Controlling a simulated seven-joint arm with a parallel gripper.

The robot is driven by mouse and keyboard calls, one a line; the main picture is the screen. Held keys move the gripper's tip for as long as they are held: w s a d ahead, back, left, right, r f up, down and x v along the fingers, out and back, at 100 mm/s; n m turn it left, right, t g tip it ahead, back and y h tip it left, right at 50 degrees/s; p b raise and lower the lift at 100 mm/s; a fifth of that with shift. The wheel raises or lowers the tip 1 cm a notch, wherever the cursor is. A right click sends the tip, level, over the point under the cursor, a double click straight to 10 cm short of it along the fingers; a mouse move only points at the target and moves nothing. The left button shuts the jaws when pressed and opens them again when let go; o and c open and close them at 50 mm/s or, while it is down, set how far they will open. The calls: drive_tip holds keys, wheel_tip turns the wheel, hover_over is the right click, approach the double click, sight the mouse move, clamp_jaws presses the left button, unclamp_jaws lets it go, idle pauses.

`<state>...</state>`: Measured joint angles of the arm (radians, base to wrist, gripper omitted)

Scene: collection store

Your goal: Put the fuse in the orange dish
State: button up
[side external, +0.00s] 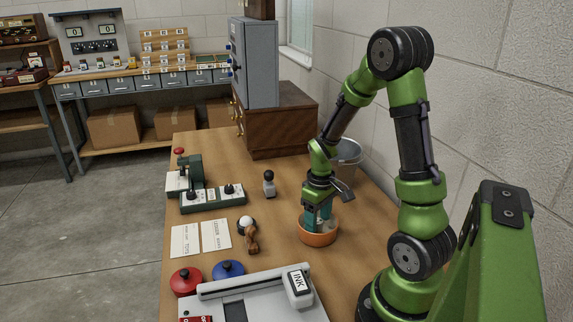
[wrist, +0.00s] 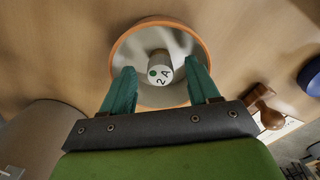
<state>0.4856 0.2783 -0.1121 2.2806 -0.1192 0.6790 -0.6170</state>
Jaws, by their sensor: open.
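The orange dish (side external: 318,238) stands on the wooden table below my gripper (side external: 318,218). In the wrist view the dish shows as a round bowl with an orange rim (wrist: 196,40) and a pale inside. The fuse (wrist: 159,70), a small cylinder with a whitish end marked "2A" and a green dot, is inside the dish's outline. My gripper (wrist: 160,88) has its two teal fingers apart, one on each side of the fuse, with gaps visible between. The fingers reach down into the dish. In the side view the fuse is hard to make out.
A grey bucket (side external: 347,158) stands behind the gripper. Table around the dish is clear.

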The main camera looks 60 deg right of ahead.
sight(318, 221)
drive_tip(key=shift+r, duration=0.1)
wheel_tip(318, 221, up, 7)
drive_tip(key=shift+f, duration=0.1)
idle(0.3)
drive_tip(key=shift+a+m, duration=0.35)
drive_tip(key=shift+m, duration=0.45)
drive_tip(key=s+a+r+t+y, duration=0.1)
drive_tip(key=a+r+t, duration=0.2)
drive_tip(key=a+r, duration=0.4)
drive_tip(key=a+r+t+y, duration=0.1)
drive_tip(key=a+r+t, duration=0.3)
drive_tip(key=a+r, duration=0.3)
drive_tip(key=a, duration=0.5)
drive_tip(key=shift+s+a, duration=0.3)
drive_tip(key=shift+s, duration=0.1)
